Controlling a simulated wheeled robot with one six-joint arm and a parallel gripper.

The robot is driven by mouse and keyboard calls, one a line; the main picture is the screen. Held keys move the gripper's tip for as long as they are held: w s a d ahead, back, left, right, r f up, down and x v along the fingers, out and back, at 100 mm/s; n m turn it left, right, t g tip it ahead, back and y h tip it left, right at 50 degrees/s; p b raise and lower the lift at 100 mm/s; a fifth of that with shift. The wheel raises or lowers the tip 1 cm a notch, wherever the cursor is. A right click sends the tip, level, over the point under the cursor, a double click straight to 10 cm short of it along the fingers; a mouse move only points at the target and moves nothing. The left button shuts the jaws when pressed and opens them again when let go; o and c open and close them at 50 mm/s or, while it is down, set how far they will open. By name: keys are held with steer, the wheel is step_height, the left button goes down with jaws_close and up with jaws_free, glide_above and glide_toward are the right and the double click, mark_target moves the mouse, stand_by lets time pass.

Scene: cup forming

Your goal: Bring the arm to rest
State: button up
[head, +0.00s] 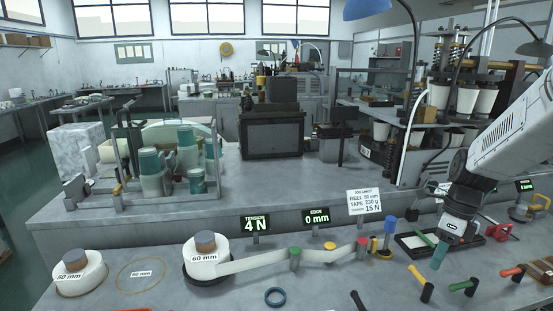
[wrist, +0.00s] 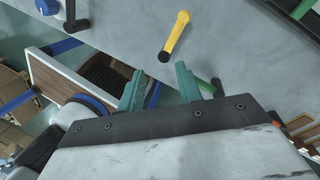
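My arm reaches in from the right edge of the head view, and my gripper (head: 438,257) hangs at its end over the front bench, with teal fingertips pointing down. In the wrist view the two teal fingers of my gripper (wrist: 160,86) stand apart with nothing held between them. A yellow-handled tool (head: 420,283) lies close to the fingertips, to their lower left in the head view. In the wrist view a yellow handle (wrist: 178,34) shows beyond the fingertips, apart from them. Whether my fingers touch the bench is not clear.
Green (head: 463,285) and orange-red (head: 511,271) handled tools lie to the right of my gripper. A dark-framed tray (head: 408,241) is behind it. A tape runs from the 60 mm reel (head: 206,263) past small posts. A blue ring (head: 275,297) lies at the front.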

steer(key=s+a+r+n+t, duration=0.1)
steer(key=s+a+r+n, duration=0.2)
steer(key=s+n, duration=0.4)
steer(key=s+a+r+n+h, duration=0.1)
steer(key=s+a+r+n, duration=0.3)
steer(key=s+n, duration=0.4)
steer(key=s+a+r+n+t+h, duration=0.1)
steer(key=s+a+r+n, duration=0.3)
steer(key=s+n, duration=0.4)
steer(key=a+n, duration=0.1)
steer(key=n, duration=0.2)
steer(key=shift+n+t, duration=0.3)
steer(key=shift+n, duration=0.1)
